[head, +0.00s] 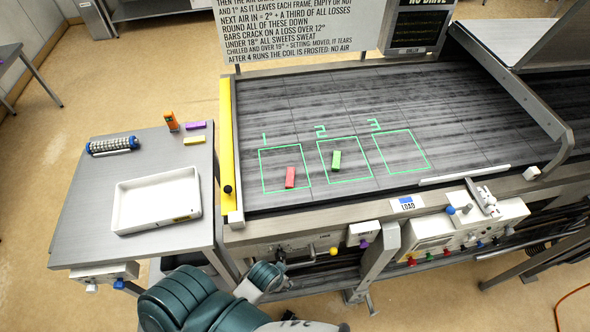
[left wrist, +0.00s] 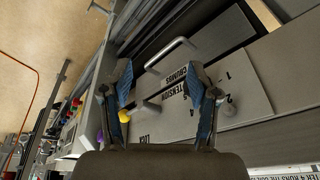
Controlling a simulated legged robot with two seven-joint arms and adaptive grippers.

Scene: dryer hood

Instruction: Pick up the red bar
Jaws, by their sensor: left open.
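The red bar (head: 290,177) lies inside the green outline marked 1 on the dark belt in the head view. My left arm comes in at the bottom of the head view, and its hand is low in front of the machine, below the belt's near edge and well apart from the bar. My left gripper (left wrist: 164,112) is open and empty in the left wrist view, facing the machine's labelled front panel. The red bar does not show in the left wrist view. My right gripper is not in view.
A green bar (head: 336,160) lies in outline 2; outline 3 (head: 402,152) is empty. A yellow rail (head: 227,140) edges the belt's left side. A side table holds a white tray (head: 122,208), a roller (head: 112,145) and small bars. A metal handle (left wrist: 170,54) projects from the front panel.

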